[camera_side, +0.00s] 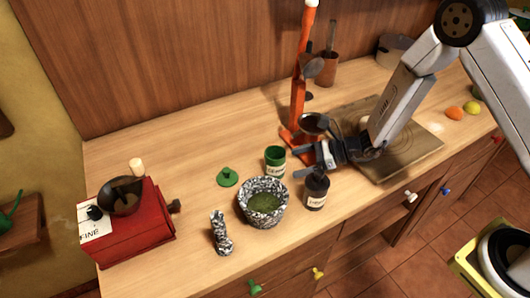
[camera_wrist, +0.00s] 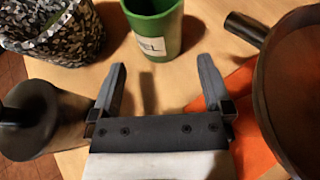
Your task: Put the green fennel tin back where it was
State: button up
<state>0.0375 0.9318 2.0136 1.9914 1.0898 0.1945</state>
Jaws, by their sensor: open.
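The green fennel tin (camera_side: 274,162) stands upright and open-topped on the counter, behind the speckled mortar. It also shows at the top of the wrist view (camera_wrist: 153,30), its white label partly readable as "EL". A green lid (camera_side: 228,177) lies on the counter left of the tin. My gripper (camera_side: 299,162) is low over the counter, just right of the tin. Its fingers are open, empty and point toward the tin. In the wrist view the tin is beyond the gap between the fingertips (camera_wrist: 163,72), apart from them.
A dark jar (camera_side: 316,194) is close in front of my gripper. An orange stand (camera_side: 298,100) with a dark pan (camera_wrist: 300,85) is close on the other side. A red grinder (camera_side: 140,235) is far left.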

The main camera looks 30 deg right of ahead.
jog(key=shift+v, duration=0.9)
